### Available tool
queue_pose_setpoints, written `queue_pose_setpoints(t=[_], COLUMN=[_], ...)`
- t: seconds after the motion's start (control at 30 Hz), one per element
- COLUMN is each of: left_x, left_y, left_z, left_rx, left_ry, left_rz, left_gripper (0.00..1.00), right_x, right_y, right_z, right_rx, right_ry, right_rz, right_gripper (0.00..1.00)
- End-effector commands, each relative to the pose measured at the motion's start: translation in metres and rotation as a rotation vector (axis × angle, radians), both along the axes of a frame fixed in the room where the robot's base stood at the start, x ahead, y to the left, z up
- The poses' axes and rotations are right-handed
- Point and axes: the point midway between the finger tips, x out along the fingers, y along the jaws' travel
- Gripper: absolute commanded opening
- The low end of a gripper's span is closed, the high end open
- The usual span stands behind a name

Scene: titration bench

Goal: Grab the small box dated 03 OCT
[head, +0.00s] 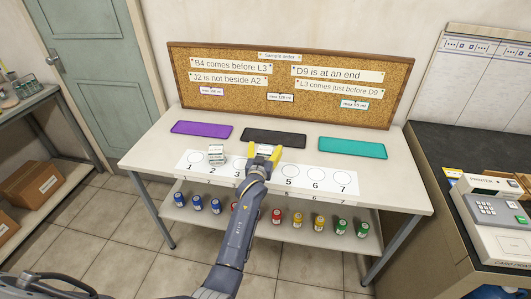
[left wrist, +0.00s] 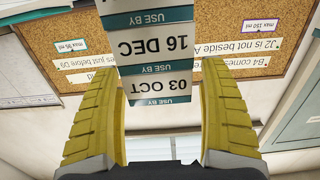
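In the left wrist view a stack of small white boxes with teal bands is seen upside down. The box dated 03 OCT (left wrist: 158,86) is at the near end, beside the box dated 16 DEC (left wrist: 153,45); another box runs out of the frame. My left gripper (head: 264,151) is open, with one yellow finger on each side of the stack. I cannot tell if either finger touches it. In the head view a pale box top shows between the fingers, its date too small to read. My right gripper is not in view.
Another small stack of pale boxes (head: 216,153) stands near number 2 on the numbered strip (head: 316,188). Purple (head: 202,130), black (head: 273,138) and teal (head: 352,148) mats lie behind. A corkboard (head: 290,85) stands at the back. Several capped bottles line the lower shelf.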

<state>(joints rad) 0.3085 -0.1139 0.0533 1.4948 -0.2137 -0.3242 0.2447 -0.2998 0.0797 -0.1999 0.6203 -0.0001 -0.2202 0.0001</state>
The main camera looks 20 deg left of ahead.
Motion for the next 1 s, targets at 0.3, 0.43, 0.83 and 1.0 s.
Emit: queue_pose_setpoints(t=[0.3,0.43,0.83,1.0], left_x=[0.000,0.000,0.000,0.000], left_y=[0.000,0.000,0.000,0.000], left_z=[0.000,0.000,0.003,0.017], left_rx=[0.000,0.000,-0.001,0.000], left_ry=[0.000,0.000,-0.002,-0.004], left_rz=[0.000,0.000,0.000,0.000], left_gripper=[0.41,0.25,0.20,0.20], right_x=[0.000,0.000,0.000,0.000], right_y=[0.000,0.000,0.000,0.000], right_z=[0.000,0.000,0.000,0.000], right_rx=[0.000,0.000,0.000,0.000], right_ry=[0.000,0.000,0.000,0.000], right_rz=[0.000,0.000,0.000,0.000], right_gripper=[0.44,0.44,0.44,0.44])
